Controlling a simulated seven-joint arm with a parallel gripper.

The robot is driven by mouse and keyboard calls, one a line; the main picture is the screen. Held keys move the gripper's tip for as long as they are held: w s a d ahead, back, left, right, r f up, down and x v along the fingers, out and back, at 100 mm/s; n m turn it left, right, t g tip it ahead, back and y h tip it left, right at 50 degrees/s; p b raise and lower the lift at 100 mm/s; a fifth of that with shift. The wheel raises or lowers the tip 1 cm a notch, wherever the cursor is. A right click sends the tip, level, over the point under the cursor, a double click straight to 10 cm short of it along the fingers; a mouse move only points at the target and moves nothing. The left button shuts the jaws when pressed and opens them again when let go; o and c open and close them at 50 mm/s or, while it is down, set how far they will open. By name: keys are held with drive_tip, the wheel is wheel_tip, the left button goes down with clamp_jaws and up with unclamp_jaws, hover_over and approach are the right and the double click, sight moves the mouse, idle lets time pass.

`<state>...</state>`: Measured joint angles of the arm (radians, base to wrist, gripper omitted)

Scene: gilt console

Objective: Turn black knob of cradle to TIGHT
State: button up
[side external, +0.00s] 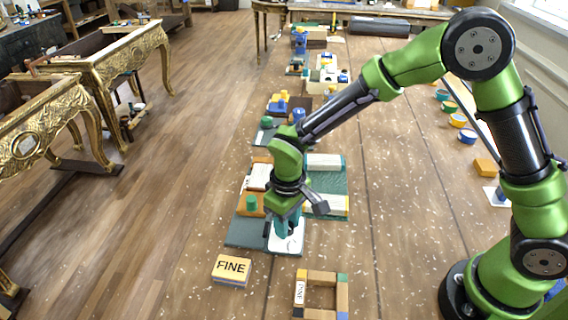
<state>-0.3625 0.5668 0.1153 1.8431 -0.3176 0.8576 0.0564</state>
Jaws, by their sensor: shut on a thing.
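The cradle's dark grey-teal base (246,232) lies on the bench near the middle of the side external view. A white plate (290,243) is at its right front corner. My gripper (283,232) points down over this plate, with its teal fingers low against it. It is shut on a small part at the plate, which I take for the black knob. The fingers and wrist hide the knob, so its turn position and any TIGHT mark cannot be read.
A block marked FINE (231,270) lies in front of the base. A wooden frame (321,293) lies to its right. A green mat with pale blocks (327,183) is just behind my wrist. More fixtures line the bench behind. The bench right of the mat is mostly clear.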

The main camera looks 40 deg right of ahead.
drive_tip(key=o, duration=1)
drive_tip(key=shift+o, duration=0.2)
wheel_tip(320, 180, up, 17)
drive_tip(key=s+d+r+m+t+y, duration=0.1)
drive_tip(key=s+d+r+m+t, duration=0.1)
drive_tip(key=s+d, duration=0.5)
drive_tip(key=s+d+r+m+t+y, duration=0.1)
drive_tip(key=s+d+r+m+t, duration=0.2)
drive_tip(key=s+d, duration=0.4)
drive_tip(key=shift+d+r+m+t, duration=0.15)
drive_tip(key=shift+d+m+t, duration=0.4)
drive_tip(key=shift+m+t, duration=0.45)
